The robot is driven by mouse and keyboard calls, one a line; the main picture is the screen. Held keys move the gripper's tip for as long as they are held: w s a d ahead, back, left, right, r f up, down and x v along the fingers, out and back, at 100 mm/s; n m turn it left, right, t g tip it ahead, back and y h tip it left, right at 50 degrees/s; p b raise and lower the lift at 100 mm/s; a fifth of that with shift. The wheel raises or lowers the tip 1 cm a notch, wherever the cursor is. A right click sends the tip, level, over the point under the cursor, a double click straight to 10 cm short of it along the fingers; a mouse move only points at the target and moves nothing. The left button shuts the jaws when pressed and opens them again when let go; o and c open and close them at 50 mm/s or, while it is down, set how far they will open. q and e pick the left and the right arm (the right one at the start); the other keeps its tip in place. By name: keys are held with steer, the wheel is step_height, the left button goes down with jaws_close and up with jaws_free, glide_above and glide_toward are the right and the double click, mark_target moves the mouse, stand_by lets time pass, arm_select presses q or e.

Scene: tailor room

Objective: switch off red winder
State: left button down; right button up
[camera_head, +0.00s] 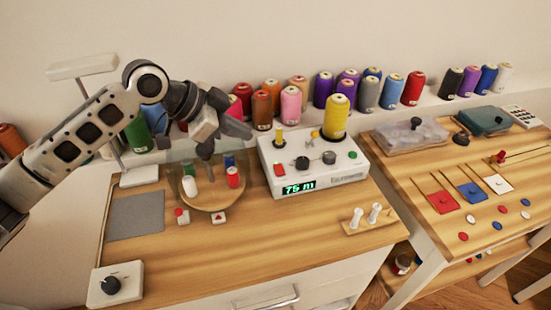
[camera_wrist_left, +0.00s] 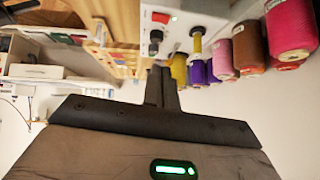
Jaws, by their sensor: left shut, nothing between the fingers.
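The winder (camera_head: 330,180) is a white box on the left wooden table. Its front has a red button (camera_head: 279,169), a lit green "75 m" display (camera_head: 299,187), two knobs and a green button (camera_head: 352,155). A large yellow spool (camera_head: 336,117) and a small yellow bobbin (camera_head: 279,138) stand on top. My left gripper (camera_head: 243,129) is shut and empty, in the air to the upper left of the winder, apart from the red button. In the left wrist view, its closed fingers (camera_wrist_left: 161,87) point towards the winder (camera_wrist_left: 184,17). My right gripper is out of view.
A round wooden stand (camera_head: 211,195) with small coloured bobbins is left of the winder. Two small button blocks (camera_head: 182,216) and a black-knob box (camera_head: 115,285) sit nearer. Many thread cones (camera_head: 413,88) line the back shelf.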

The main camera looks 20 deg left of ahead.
arm_select(q)
steer(key=p, duration=0.1)
glide_above(279, 169)
steer(key=s+a, duration=0.1)
steer(key=a, duration=0.1)
steer(key=f, duration=0.6)
steer(key=shift+d+f, duration=0.15)
steer(key=shift+d, duration=0.1)
steer(key=f, duration=0.3)
steer(key=shift+w+f, duration=0.3)
steer(key=shift+f, duration=0.55)
